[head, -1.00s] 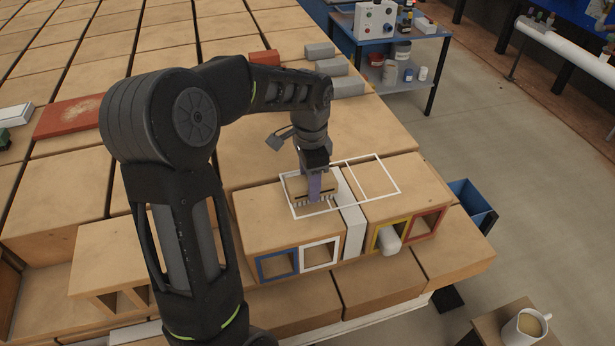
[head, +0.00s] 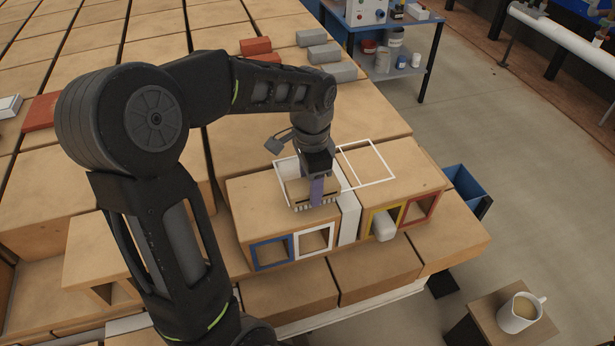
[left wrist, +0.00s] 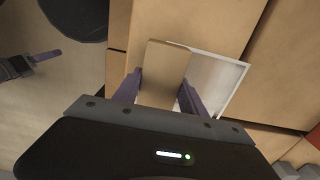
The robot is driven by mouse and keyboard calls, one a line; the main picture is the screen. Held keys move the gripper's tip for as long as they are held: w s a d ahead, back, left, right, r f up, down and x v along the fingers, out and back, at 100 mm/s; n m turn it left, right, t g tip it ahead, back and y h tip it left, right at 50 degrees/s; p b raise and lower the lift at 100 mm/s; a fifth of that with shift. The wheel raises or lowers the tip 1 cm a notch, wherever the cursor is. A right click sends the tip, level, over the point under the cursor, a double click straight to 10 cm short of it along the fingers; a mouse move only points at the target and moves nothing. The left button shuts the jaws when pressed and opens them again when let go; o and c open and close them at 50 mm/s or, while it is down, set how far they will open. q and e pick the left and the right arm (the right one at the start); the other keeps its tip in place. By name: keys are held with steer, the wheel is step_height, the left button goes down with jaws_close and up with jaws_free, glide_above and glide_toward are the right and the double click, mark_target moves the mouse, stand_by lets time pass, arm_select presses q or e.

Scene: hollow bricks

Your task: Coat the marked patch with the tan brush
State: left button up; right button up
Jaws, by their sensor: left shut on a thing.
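My left gripper (head: 316,192) is shut on the tan brush (head: 298,189), bristles down at the left half of the marked patch. In the left wrist view the brush (left wrist: 165,72) sits between the purple fingers (left wrist: 157,92). The marked patch (head: 378,160) is a white outline with a dividing line, on top of the hollow bricks. Its right half is bare tan. The left half (left wrist: 222,80) looks paler inside the outline, partly hidden by brush and gripper. What seems to be my right gripper (left wrist: 40,60) shows at the left wrist view's left edge.
The left hollow brick (head: 250,205) has blue and white framed openings; the right one (head: 410,175) has yellow and red ones. A white strip (head: 348,215) stands between them. A blue bin (head: 467,188) is right, a mug (head: 521,312) front right, loose grey bricks (head: 325,53) behind.

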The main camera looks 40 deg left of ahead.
arm_select(q)
steer(key=shift+s+d, duration=0.2)
steer(key=shift+d, duration=0.15)
steer(key=shift+r+p, duration=0.7)
steer(key=shift+r, duration=0.15)
steer(key=shift+w, duration=0.1)
steer(key=shift+w+d+p, duration=0.2)
steer(key=shift+w+d, duration=0.55)
steer(key=shift+w, duration=0.3)
steer(key=shift+w+d+p, duration=0.2)
steer(key=shift+w+d, duration=0.55)
steer(key=shift+w, duration=0.3)
steer(key=shift+w+d+p, duration=0.2)
steer(key=shift+w+d, duration=0.55)
steer(key=shift+w, duration=0.3)
steer(key=shift+f, duration=0.25)
